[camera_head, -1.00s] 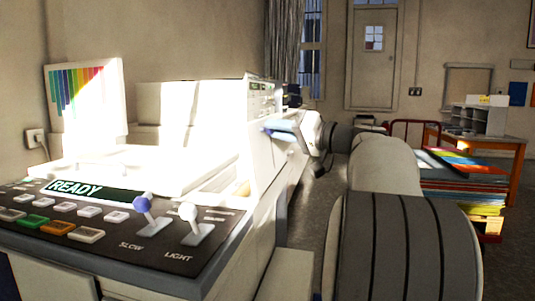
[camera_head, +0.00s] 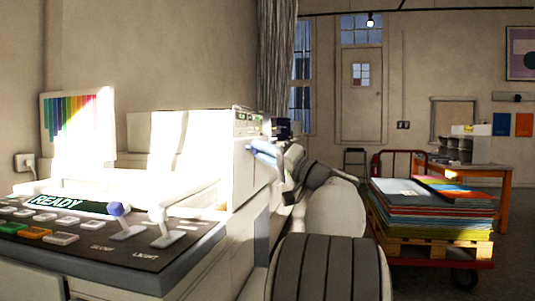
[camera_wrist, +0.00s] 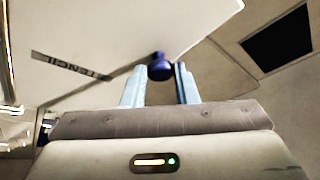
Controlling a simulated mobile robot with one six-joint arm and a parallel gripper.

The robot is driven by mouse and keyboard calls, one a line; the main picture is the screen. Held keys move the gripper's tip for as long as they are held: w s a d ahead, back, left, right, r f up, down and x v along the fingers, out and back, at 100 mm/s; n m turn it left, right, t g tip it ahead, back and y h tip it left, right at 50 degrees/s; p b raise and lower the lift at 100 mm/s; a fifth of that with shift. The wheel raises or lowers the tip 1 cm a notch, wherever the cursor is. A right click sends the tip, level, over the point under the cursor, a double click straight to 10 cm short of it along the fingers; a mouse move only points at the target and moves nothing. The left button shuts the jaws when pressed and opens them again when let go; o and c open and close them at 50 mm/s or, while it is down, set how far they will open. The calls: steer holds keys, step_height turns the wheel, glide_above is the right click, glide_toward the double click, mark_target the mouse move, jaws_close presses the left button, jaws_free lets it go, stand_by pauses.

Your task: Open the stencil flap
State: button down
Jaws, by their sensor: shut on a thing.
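In the wrist view, a white panel, the stencil flap (camera_wrist: 110,35), fills the upper left and carries a dark STENCIL label (camera_wrist: 72,66). A dark purple knob (camera_wrist: 160,68) sits by its lower edge. My gripper (camera_wrist: 160,84) has its two pale blue fingers on either side of this knob and is shut on it. In the head view, my gripper (camera_head: 264,150) is at the right end of the white machine (camera_head: 240,165). The flap and knob cannot be made out there, and how far the flap stands open cannot be told.
The machine's control panel (camera_head: 95,235) has a READY display, several buttons and two levers, one with a purple knob (camera_head: 116,209). A red cart (camera_head: 440,262) with a pallet of coloured sheets stands at the right. A wooden table (camera_head: 490,170) stands behind it.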

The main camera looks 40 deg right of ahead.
steer(key=shift+f, duration=0.25)
steer(key=c, duration=1.2)
jaws_free()
steer(key=shift+s+d, duration=0.1)
steer(key=shift+o, duration=0.4)
steer(key=shift+r, duration=0.15)
steer(key=p+v, duration=0.1)
steer(key=v, duration=0.7)
